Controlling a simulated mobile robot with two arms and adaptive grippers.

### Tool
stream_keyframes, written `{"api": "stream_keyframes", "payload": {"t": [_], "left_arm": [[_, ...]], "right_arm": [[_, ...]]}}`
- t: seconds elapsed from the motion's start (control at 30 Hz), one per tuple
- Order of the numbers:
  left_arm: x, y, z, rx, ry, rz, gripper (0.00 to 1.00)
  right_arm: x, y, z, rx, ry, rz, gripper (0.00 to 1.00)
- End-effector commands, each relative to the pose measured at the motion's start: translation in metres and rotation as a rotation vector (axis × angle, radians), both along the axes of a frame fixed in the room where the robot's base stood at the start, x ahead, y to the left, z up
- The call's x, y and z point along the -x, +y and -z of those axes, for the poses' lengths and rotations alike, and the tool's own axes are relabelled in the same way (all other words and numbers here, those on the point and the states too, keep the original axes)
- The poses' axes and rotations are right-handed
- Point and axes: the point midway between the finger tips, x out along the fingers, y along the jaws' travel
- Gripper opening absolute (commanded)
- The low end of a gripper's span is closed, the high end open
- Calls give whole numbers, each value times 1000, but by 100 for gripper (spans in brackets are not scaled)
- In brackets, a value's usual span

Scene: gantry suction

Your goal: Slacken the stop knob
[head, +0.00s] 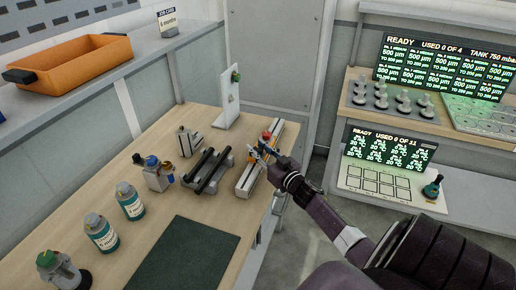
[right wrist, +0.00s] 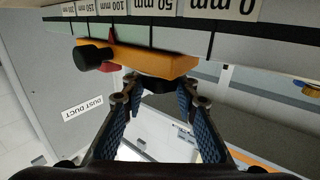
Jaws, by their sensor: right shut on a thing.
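In the right wrist view an orange stop block (right wrist: 150,58) sits on a rail with a millimetre scale (right wrist: 160,12). A black cylinder (right wrist: 93,55) sticks out of its left end, beside a red pointer (right wrist: 109,40). A dark round knob (right wrist: 163,84) is on the block's near face. My right gripper (right wrist: 161,101) has its two fingertips at either side of this knob and is shut on it. In the head view my right gripper (head: 262,154) is at the pale rail (head: 248,178) near the bench's right edge and partly hides the stop. My left gripper is not in view.
A stand with black bars (head: 208,171) is left of the rail. A white upright plate (head: 229,102) stands behind. Several bottles (head: 131,203) and a dark mat (head: 183,257) lie farther left and nearer. A lit station (head: 393,166) stands across the gap at right.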

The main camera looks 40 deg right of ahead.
Motion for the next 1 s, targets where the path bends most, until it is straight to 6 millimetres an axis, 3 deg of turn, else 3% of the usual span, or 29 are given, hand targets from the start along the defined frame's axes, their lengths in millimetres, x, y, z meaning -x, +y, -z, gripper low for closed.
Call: {"api": "stream_keyframes", "payload": {"t": [0.17,0.63,1.0], "left_arm": [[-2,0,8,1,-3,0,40],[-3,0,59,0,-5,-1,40],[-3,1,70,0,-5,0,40]], "right_arm": [[0,-3,2,9,4,-139,3],[0,-2,4,4,0,-431,3],[0,-1,0,0,-2,-498,3]]}}
